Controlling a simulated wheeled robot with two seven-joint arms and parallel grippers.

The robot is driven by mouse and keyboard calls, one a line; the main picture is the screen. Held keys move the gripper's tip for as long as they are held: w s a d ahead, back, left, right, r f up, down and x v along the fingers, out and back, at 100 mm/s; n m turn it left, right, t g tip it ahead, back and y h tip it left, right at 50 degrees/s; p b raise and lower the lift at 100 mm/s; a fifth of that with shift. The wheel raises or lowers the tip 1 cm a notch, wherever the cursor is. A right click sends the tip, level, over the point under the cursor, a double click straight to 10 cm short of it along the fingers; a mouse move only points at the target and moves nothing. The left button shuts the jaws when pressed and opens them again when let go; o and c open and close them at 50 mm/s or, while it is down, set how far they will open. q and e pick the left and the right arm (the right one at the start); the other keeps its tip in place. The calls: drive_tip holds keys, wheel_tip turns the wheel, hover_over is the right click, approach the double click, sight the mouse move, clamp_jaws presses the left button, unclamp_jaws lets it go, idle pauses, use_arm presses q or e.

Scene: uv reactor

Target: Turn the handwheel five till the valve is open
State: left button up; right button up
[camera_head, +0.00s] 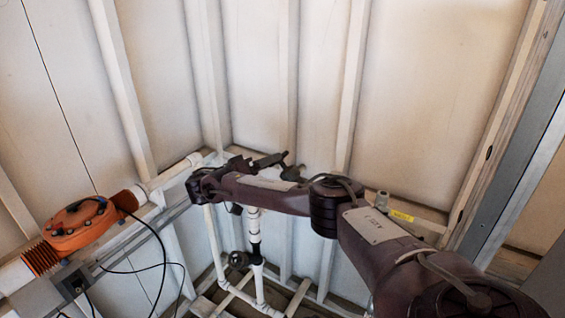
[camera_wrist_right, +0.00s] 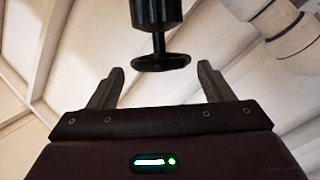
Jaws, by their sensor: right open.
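In the right wrist view a black handwheel (camera_wrist_right: 161,62), seen nearly edge-on, sits on a short stem below a ribbed black valve body (camera_wrist_right: 157,12). My right gripper (camera_wrist_right: 160,82) is open, with one finger on each side of the wheel's lower edge. The wheel appears just beyond the fingertips, and no contact shows. In the head view my right gripper (camera_head: 280,166) is a small dark shape partly hidden behind my own forearm. The number on the wheel cannot be read. My left gripper is not in view.
An orange unit (camera_head: 80,222) with cables sits on a white pipe at the left. A vertical white pipe with a dark round fitting (camera_head: 238,260) stands below my arm. A pipe stub (camera_head: 382,200) and yellow label (camera_head: 401,215) are at the right. Pale walls close off the corner.

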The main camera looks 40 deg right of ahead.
drive_tip(key=d+b, duration=0.2)
drive_tip(key=b, duration=0.1)
drive_tip(key=d+b, duration=0.1)
drive_tip(key=shift+s+d+f, duration=0.2)
drive_tip(key=shift+d+f, duration=0.15)
drive_tip(key=shift+d+r+p, duration=0.4)
drive_tip(key=shift+d+r, duration=0.05)
drive_tip(key=shift+d, duration=0.05)
drive_tip(key=shift+s+d+f, duration=0.15)
drive_tip(key=shift+d, duration=0.6)
drive_tip(key=shift+c, duration=0.3)
drive_tip(key=c, duration=0.6)
drive_tip(key=shift+o, duration=0.2)
drive_tip(key=shift+t+p, duration=0.3)
